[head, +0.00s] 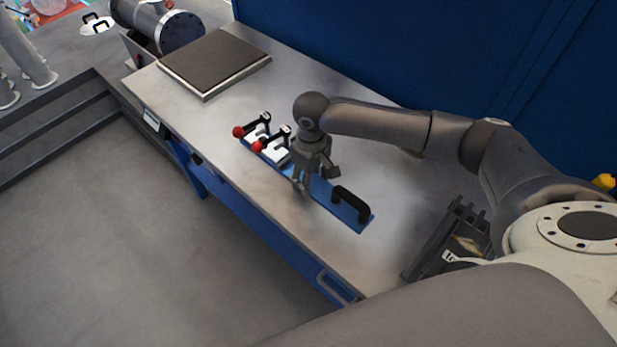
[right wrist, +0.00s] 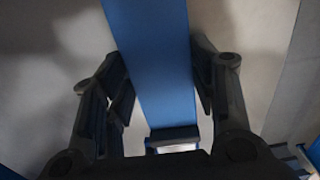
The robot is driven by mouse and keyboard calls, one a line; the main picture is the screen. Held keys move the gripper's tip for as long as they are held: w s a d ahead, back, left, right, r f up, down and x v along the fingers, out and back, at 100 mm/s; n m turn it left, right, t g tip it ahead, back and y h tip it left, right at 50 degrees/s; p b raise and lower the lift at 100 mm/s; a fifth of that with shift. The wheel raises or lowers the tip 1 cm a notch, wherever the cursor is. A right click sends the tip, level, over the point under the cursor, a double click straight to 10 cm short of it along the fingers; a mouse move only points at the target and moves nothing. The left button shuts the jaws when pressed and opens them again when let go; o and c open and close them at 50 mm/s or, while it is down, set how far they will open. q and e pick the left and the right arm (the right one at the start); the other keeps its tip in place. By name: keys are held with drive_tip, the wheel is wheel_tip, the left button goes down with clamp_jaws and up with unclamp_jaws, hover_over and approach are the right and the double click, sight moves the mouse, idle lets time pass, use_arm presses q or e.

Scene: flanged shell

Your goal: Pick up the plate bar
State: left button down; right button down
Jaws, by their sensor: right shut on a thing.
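The plate bar (head: 322,189) is a long blue strip lying on the grey workbench. It carries a black handle (head: 351,204) at its near right end and white clamps with red knobs (head: 258,146) at its other end. My right gripper (head: 301,186) comes down over the middle of the bar, between the clamps and the handle, and is shut on it. In the right wrist view the blue bar (right wrist: 150,40) runs between the two fingers. The gripper hides part of the bar. My left gripper is not in view.
The workbench (head: 230,187) has a dark square plate (head: 214,62) at its far left. A dark rack (head: 448,240) sits at the right, near my arm. A blue wall (head: 400,50) rises behind. The bench around the bar is clear.

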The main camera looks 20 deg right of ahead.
drive_tip(key=shift+w+r, duration=0.2)
drive_tip(key=shift+w, duration=0.05)
drive_tip(key=shift+r, duration=0.1)
